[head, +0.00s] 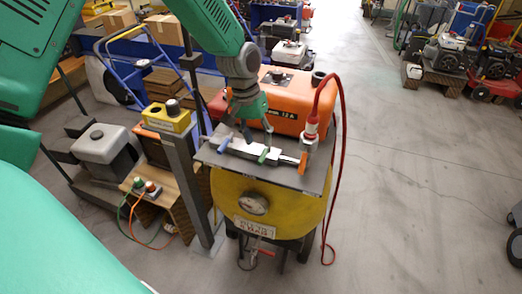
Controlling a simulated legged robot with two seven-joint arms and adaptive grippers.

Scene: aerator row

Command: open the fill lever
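A grey plate (312,180) on top of a yellow tank (290,207) carries a pale block with three small coloured handles. They are a blue handle (222,144) at left, a green handle (263,156) in the middle and an orange handle (303,163) at right. I cannot read which one is the fill lever. My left gripper (246,138) points down just above the block, between the blue and green handles. Its fingers are small and partly hidden, so whether they are open or touching anything is unclear. My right gripper is out of view.
A red-and-white connector (311,127) with a red cable stands at the plate's right. An orange machine (285,100) sits close behind. A grey post with a yellow switch box (167,118) stands at left. A gauge (253,203) is on the tank front.

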